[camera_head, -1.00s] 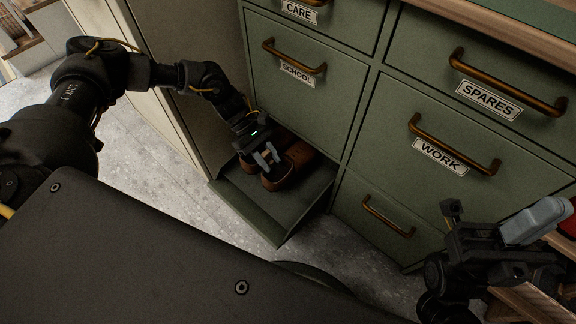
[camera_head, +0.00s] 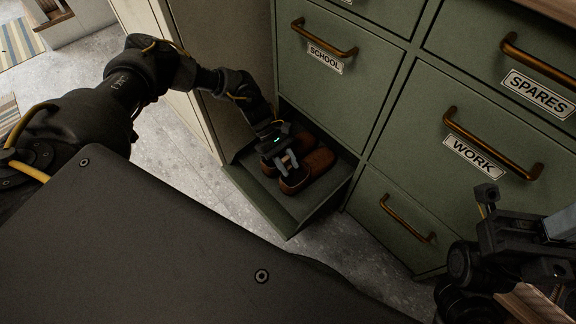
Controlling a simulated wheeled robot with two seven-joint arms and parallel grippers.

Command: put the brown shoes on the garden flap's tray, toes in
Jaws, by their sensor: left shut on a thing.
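The pair of brown shoes, a near one (camera_head: 295,181) and a far one (camera_head: 318,161), rests side by side on the dark tray (camera_head: 305,205) of the lowered flap (camera_head: 258,199), at the foot of the green cabinet. My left gripper (camera_head: 288,161) is over the near shoe and shut on it; the fingers hide part of it. The far shoe lies just behind and to the right. I cannot clearly tell which way the toes point. My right gripper (camera_head: 512,232) is at the lower right, away from the shoes and partly cut off; its jaws are unclear.
Closed drawers marked SCHOOL (camera_head: 325,60), WORK (camera_head: 460,154) and SPARES (camera_head: 540,88) have protruding brown handles. A pale panel stands left of the flap. Grey floor (camera_head: 185,165) is open in front. A grey-blue thing (camera_head: 562,222) shows by my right gripper.

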